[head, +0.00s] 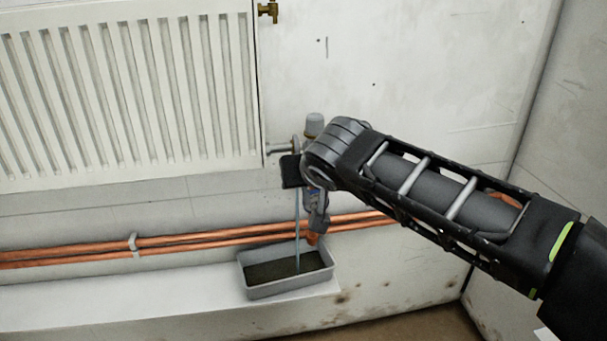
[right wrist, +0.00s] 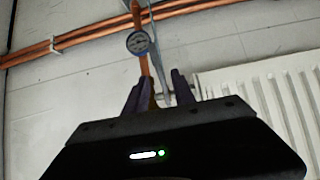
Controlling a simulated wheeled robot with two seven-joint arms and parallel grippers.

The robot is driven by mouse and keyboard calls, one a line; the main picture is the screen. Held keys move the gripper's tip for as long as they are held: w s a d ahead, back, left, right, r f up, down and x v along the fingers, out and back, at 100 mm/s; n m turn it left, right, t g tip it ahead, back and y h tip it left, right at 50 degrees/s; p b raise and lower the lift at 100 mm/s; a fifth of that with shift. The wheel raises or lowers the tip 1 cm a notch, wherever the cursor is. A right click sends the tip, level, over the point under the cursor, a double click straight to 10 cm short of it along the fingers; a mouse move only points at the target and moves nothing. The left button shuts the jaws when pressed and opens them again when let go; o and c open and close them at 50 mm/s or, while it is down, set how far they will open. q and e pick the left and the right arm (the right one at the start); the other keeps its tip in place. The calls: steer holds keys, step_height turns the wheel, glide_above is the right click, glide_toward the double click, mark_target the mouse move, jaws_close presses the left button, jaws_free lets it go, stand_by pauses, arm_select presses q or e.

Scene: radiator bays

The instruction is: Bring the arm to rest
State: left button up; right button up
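My right arm comes in from the right in the head view, its wrist in front of the pipework beside the radiator (head: 130,95). A grey-capped valve (head: 314,125) shows just above the wrist. In the right wrist view my right gripper (right wrist: 157,77) has its two dark fingers apart, with a copper pipe and a grey strand showing between them. I cannot tell whether the fingers touch the pipework. A round dial gauge (right wrist: 138,43) shows beyond the fingers. My left gripper is in neither view.
A grey tray (head: 290,290) with dark contents sits on the white ledge (head: 150,305) below the valve. A thin bluish stream (head: 297,230) runs down into it. Copper pipes (head: 180,239) run along the wall. A side wall (head: 555,150) stands at the right.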

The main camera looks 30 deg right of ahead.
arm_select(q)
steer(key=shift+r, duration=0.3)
arm_select(e)
steer(key=shift+v, duration=1.15)
